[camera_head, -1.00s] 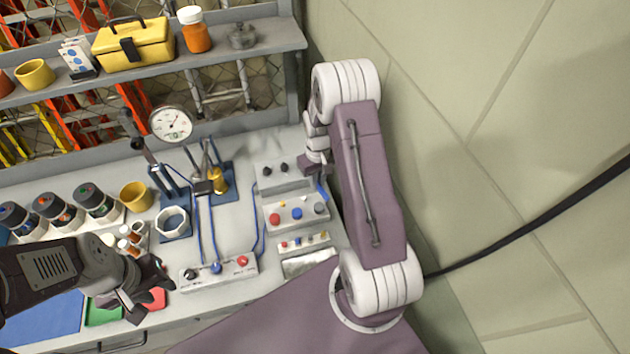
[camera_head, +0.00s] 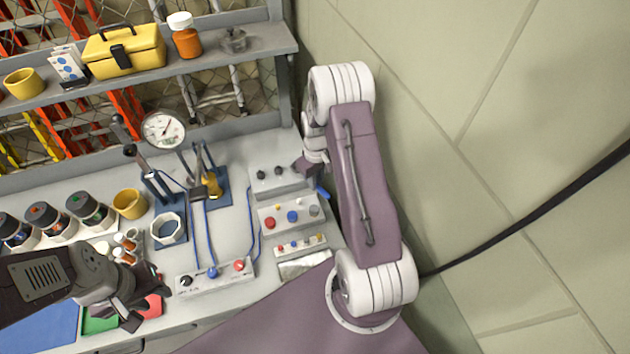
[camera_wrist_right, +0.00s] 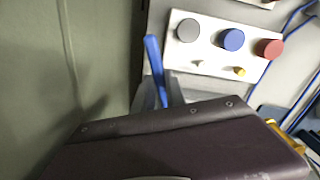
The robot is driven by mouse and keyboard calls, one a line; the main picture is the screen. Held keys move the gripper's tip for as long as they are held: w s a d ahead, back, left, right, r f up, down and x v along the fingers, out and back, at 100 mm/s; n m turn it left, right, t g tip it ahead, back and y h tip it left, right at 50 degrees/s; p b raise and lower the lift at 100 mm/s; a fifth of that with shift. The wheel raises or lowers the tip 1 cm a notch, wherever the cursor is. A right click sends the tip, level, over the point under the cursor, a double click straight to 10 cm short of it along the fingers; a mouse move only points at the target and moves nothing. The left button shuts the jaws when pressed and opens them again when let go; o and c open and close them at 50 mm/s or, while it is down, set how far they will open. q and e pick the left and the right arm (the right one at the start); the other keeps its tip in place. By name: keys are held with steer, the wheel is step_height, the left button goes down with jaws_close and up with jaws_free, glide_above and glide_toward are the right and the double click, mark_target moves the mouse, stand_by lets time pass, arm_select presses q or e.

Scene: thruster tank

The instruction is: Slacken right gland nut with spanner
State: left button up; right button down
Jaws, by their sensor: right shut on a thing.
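A blue handle (camera_head: 322,193), which I take for the spanner, sticks out beside my right gripper (camera_head: 309,169) at the right end of the bench. In the right wrist view the blue handle (camera_wrist_right: 156,68) slants up from behind the dark purple gripper body. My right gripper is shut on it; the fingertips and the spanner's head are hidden. I cannot tell for sure which part is the right gland nut; a brass fitting (camera_head: 212,186) stands on a blue base, left of and apart from my right gripper. My left gripper (camera_head: 146,298) is open and empty over the bench's front left.
A button panel (camera_head: 300,222) lies just left of the handle; it also shows in the right wrist view (camera_wrist_right: 205,50). A switch box (camera_head: 215,277) with blue cables, a round gauge (camera_head: 164,130) and several jars stand further left. The wall (camera_head: 420,100) is close on the right.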

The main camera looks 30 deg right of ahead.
arm_select(q)
steer(key=shift+r, duration=0.15)
arm_select(e)
steer(key=shift+w+d+n, duration=0.1)
steer(key=shift+d+n, duration=0.45)
steer(key=shift+n, duration=0.05)
arm_select(q)
steer(key=shift+a, duration=0.25)
arm_select(e)
steer(key=shift+w+d+r+n, duration=0.2)
steer(key=shift+d+n, duration=0.2)
steer(key=shift+n, duration=0.3)
arm_select(q)
steer(key=shift+r, duration=0.1)
